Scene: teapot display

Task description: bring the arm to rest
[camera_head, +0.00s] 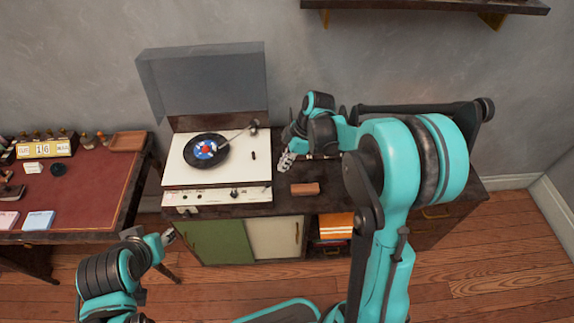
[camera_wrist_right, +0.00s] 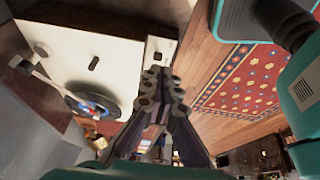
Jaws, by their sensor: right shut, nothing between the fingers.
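My right arm reaches from the lower right of the head view and bends over the dark cabinet (camera_head: 335,207). My right gripper (camera_head: 286,161) is shut and empty, pointing down just right of the record player (camera_head: 180,175). In the right wrist view the closed fingers (camera_wrist_right: 163,82) show in the middle, with nothing between them. My left gripper (camera_head: 168,237) is low at the left, in front of the cabinet. It is too small to tell whether it is open or shut.
The record player has its grey lid (camera_head: 205,80) raised and a record (camera_head: 206,150) on it. A small brown block (camera_head: 305,189) lies close to the right gripper. A red-topped desk (camera_head: 85,185) stands left. A shelf (camera_head: 425,5) hangs above. A patterned rug (camera_wrist_right: 243,80) shows in the wrist view.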

